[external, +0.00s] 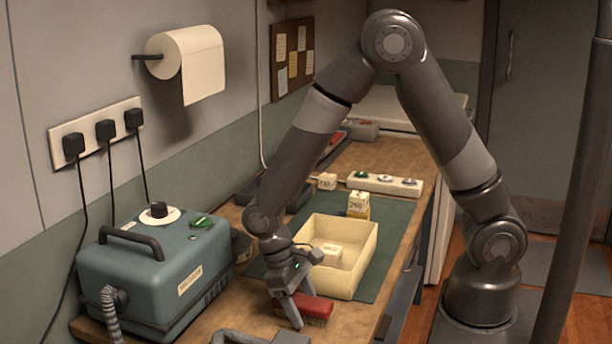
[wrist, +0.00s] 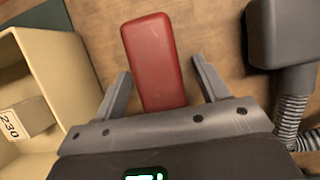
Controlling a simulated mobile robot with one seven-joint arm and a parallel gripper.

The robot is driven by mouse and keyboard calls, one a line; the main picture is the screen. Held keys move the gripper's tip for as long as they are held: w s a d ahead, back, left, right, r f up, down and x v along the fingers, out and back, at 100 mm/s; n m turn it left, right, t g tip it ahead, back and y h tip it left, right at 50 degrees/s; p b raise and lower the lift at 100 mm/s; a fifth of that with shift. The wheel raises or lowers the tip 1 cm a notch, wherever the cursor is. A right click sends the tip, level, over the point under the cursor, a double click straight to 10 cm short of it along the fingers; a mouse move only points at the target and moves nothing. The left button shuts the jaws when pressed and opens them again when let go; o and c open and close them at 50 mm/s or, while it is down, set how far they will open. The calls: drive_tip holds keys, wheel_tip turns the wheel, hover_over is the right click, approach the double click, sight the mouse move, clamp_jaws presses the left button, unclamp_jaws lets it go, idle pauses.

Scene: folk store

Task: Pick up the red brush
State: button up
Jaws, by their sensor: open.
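The red brush (external: 308,309) lies on the wooden bench in front of the cream tray in the external view. Its red back faces up, with paler bristles just visible below. My gripper (external: 287,312) is low over the bench at the brush's left end. In the wrist view the red brush (wrist: 153,62) runs up between the two fingers of my gripper (wrist: 160,80). The fingers are open, one on each side of it, with a gap on both sides. I cannot tell the exact height of the fingertips against the brush.
The cream tray (external: 366,262) on a green mat (external: 397,222) holds a labelled block (wrist: 27,117). A teal machine (external: 150,277) stands at left. A grey hose end (wrist: 283,35) lies close right of the gripper in the wrist view. Bare bench shows beyond the brush.

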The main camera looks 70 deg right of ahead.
drive_tip(key=shift+f, duration=0.25)
drive_tip(key=c, duration=1.1)
